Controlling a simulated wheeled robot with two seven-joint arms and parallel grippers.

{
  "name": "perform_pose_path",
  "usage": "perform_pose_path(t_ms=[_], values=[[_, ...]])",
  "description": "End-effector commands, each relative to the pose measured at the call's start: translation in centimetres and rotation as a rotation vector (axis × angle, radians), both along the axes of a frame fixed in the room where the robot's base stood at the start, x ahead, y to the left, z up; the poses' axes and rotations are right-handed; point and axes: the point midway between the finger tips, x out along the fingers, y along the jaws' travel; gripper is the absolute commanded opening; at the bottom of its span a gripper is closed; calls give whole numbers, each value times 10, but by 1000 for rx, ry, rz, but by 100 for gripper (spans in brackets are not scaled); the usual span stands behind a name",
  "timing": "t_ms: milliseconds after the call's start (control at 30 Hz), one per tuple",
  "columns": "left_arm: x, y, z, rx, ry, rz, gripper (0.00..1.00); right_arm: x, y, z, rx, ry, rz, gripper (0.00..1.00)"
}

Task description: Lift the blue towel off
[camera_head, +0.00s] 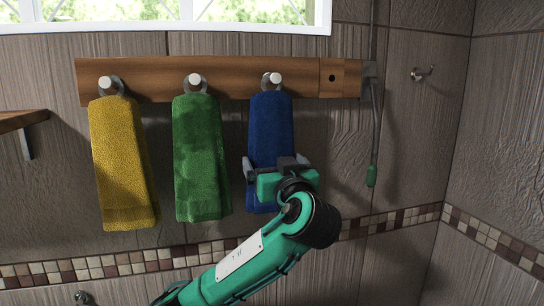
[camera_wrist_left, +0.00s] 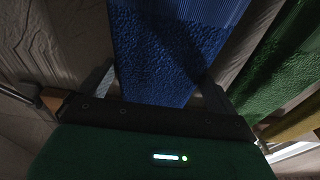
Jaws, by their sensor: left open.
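The blue towel (camera_head: 270,125) hangs from the right peg of a wooden rack, under a silver peg end (camera_head: 272,79). My left gripper (camera_head: 276,165) is in front of its lower half, with one finger to each side of the cloth. In the left wrist view the blue towel (camera_wrist_left: 170,55) fills the space between the two open fingers (camera_wrist_left: 155,80). The jaws are open, and the cloth runs up between them. The gripper body hides part of the towel's lower half in the head view. My right gripper is not in view.
A green towel (camera_head: 200,155) and a yellow towel (camera_head: 122,160) hang on pegs to the left. The wooden rack (camera_head: 235,77) is fixed to the tiled wall. A metal hook (camera_head: 420,74) is farther right.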

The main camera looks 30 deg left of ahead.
Motion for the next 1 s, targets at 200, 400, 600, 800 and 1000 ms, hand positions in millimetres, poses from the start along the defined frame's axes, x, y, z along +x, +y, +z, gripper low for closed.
perform_pose_path(t_ms=[200,400,600,800,1000], values=[[13,16,5,1,0,1,95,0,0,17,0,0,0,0],[15,17,3,-1,0,-1,95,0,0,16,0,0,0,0],[14,17,3,-1,-1,0,73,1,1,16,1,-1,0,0],[14,17,4,-1,-1,0,45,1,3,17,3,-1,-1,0],[14,17,4,-1,-2,0,45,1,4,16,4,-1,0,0]])
